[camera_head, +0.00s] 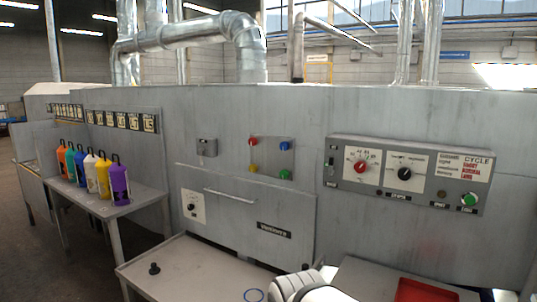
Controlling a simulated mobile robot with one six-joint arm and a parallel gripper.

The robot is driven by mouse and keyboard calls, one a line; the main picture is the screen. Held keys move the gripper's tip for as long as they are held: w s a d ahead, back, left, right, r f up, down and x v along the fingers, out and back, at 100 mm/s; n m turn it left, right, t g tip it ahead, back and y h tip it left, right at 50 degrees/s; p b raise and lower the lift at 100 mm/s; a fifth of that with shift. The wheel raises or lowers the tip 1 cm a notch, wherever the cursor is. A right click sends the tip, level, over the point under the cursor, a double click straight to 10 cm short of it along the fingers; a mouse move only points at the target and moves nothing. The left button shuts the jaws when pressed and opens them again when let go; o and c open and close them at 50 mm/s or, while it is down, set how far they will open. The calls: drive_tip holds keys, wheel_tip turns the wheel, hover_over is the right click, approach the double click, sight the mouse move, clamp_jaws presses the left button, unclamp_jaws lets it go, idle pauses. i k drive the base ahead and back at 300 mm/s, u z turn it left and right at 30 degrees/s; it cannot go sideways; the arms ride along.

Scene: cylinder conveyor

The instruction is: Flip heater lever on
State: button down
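No label reading "heater" is legible, so I cannot tell which control is the heater lever. A small grey box (207,147) with a dark upper part is mounted on the machine front, left of the coloured buttons. A narrow switch (331,170) sits at the left end of the control panel (365,192); its position is too small to read. The panel also has a red knob (360,167), a black knob (404,174) and a green button (469,199). A white rounded piece of my arm shows at the bottom edge. My gripper is not in view.
Several coloured cylinders with handles, including a purple one (120,186), stand on the left table (140,200). A pale worktop (195,270) with a black knob (154,269) is in front. A red tray (425,291) lies at lower right. A door handle (229,195) protrudes from the machine.

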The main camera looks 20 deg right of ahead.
sight(331, 171)
drive_tip(key=z, duration=0.35)
drive_tip(key=i, duration=1.05)
drive_tip(key=z, duration=0.75)
